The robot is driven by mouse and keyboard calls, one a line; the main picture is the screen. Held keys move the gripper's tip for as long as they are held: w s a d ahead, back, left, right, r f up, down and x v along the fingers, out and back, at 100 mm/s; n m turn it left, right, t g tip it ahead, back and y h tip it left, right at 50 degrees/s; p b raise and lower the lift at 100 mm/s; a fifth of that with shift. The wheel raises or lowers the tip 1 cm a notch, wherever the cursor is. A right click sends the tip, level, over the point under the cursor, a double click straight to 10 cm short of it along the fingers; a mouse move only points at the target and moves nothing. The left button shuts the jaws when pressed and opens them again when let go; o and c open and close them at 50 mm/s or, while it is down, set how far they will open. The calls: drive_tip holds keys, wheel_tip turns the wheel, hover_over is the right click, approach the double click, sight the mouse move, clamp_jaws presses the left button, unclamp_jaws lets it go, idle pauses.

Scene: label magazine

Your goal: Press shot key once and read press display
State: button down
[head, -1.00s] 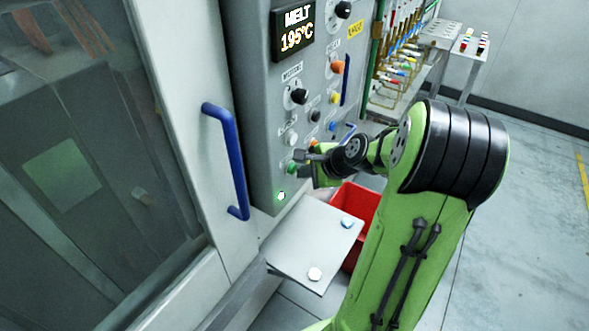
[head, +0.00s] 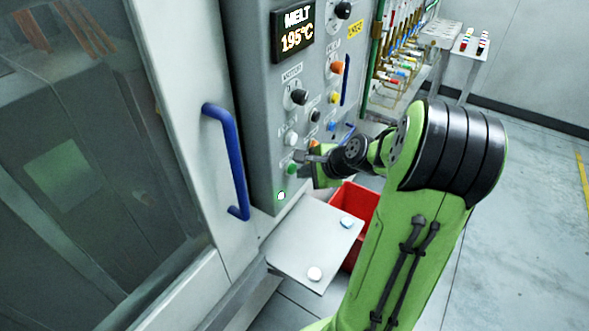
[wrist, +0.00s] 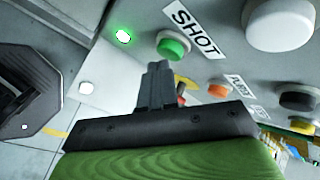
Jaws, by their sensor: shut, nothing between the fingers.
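The green shot key (wrist: 173,46) sits beside a white SHOT label (wrist: 196,32) in the wrist view. In the head view the key (head: 292,168) is a small green button low on the grey panel. My gripper (wrist: 158,66) is shut and empty, its fingertips close to the key's near edge. I cannot tell whether they touch it. The gripper (head: 302,158) also shows in the head view, in front of the panel. The press display (head: 294,30) at the panel's top reads MELT 195°C.
A lit green lamp (head: 281,196) is below the key. An orange button (wrist: 219,91) and a large white knob (wrist: 281,25) are near it. A blue door handle (head: 228,160) stands out at left. A metal shelf (head: 300,250) and red bin (head: 361,215) lie below.

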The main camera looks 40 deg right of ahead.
drive_tip(key=shift+s+d, duration=0.2)
drive_tip(key=shift+s, duration=0.3)
drive_tip(key=s, duration=0.1)
drive_tip(key=s+d, duration=0.1)
drive_tip(key=s, duration=0.1)
drive_tip(key=s+p, duration=0.1)
drive_tip(key=shift+s+d, duration=0.35)
drive_tip(key=shift+s, duration=0.05)
idle(0.4)
